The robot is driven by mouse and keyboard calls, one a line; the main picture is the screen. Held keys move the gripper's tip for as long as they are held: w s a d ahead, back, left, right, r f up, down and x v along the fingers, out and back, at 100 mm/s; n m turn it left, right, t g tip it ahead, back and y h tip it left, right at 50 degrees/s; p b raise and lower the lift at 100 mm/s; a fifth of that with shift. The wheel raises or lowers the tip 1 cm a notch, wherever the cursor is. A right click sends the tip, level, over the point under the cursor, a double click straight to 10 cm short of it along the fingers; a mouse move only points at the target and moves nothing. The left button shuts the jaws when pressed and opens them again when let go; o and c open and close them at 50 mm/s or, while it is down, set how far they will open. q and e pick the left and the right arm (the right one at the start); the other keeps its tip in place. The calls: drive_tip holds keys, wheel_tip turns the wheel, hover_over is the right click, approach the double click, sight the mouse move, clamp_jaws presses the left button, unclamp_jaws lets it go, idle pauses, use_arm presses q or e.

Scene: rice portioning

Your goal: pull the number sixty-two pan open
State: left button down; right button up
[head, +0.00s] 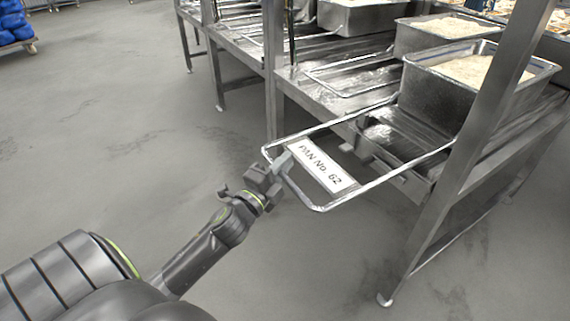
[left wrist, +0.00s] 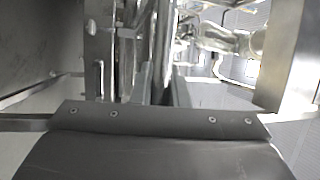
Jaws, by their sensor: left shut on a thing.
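The handle frame of pan sixty-two (head: 390,178) is a shiny metal loop that sticks out past the front edge of the steel rack. A white label (head: 321,166) reading "PAN No. 62" hangs inside the loop. Behind it a shallow metal pan part (head: 408,136) lies in the rack below a rice tub. My left gripper (head: 279,168) is shut on the loop's outer front bar, near its left corner. In the left wrist view the fingers (left wrist: 160,88) point ahead among blurred metal parts. My right gripper is not in view.
A deep steel tub of rice (head: 437,98) stands behind the handle, with another tub (head: 412,40) beyond. A slanting rack post (head: 477,130) stands to the right, another post (head: 274,75) to the left. The grey floor in front is clear.

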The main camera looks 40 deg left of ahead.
use_arm(q)
drive_tip(key=shift+s+a, duration=0.15)
drive_tip(key=shift+s, duration=0.15)
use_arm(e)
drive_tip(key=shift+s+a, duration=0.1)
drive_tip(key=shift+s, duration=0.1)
use_arm(q)
drive_tip(key=c, duration=1.4)
unclamp_jaws()
